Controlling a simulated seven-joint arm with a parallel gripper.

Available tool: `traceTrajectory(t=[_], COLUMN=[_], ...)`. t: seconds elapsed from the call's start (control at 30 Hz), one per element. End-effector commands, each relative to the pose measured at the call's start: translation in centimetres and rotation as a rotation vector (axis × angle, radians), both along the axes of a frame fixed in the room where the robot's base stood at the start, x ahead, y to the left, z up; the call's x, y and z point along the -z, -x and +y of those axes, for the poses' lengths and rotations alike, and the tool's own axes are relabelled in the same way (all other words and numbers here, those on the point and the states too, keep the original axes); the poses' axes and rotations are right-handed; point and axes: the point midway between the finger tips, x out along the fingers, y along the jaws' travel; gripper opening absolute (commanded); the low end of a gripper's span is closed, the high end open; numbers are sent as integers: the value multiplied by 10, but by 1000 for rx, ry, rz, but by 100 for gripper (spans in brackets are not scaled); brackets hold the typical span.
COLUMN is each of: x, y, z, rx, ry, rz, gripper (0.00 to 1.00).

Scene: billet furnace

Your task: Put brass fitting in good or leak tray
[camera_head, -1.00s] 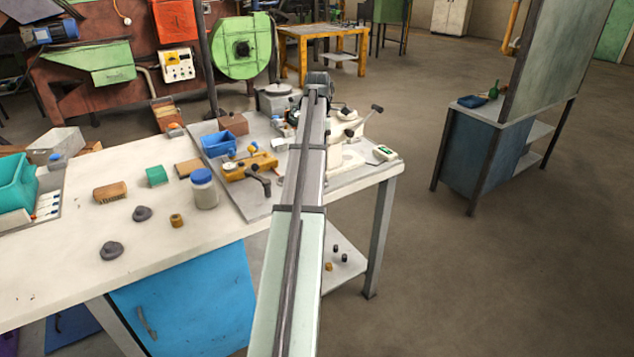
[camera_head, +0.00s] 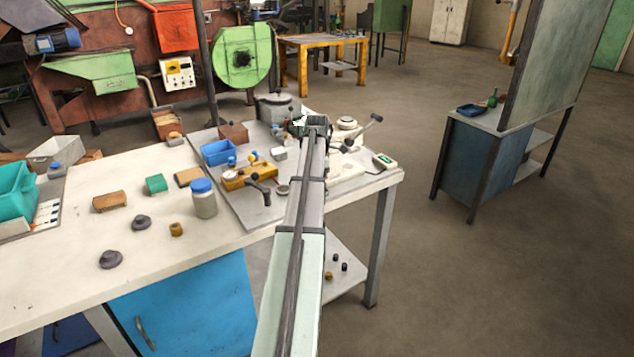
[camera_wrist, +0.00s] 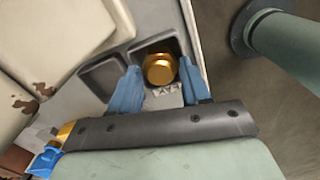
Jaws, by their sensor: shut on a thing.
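A brass hex fitting (camera_wrist: 160,69) shows in the wrist view between the blue fingertips of my gripper (camera_wrist: 160,88), which is shut on it. The fitting is over or in a dark square recess (camera_wrist: 172,46); I cannot tell whether it touches the bottom. A second grey recess (camera_wrist: 103,74) lies to its left and looks empty. I cannot read which tray is good or leak. In the head view my arm hides the gripper and the held fitting.
On the bench (camera_head: 80,290) stand a blue bin (camera_head: 219,152), a yellow fixture with a lever (camera_head: 247,176), a jar (camera_head: 203,198) and a small brass piece (camera_head: 176,229). A display box (camera_head: 384,161) sits at the right edge. A round grey-green post (camera_wrist: 285,45) stands close to the gripper.

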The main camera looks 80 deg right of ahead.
Motion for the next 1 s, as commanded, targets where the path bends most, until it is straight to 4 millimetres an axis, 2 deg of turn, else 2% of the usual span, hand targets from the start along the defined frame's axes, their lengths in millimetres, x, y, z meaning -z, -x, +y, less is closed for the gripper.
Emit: traceTrajectory(t=[0.27, 0.3, 0.53, 0.83, 1.0], x=[3, 3, 2, 0, -15], y=[0, 0, 0, 0, 0], z=[0, 0, 0, 0, -1], rx=[0, 0, 0, 0, 0], ry=[0, 0, 0, 0, 1], rz=[0, 0, 0, 0, -1], gripper=[1, 50, 72, 72, 72])
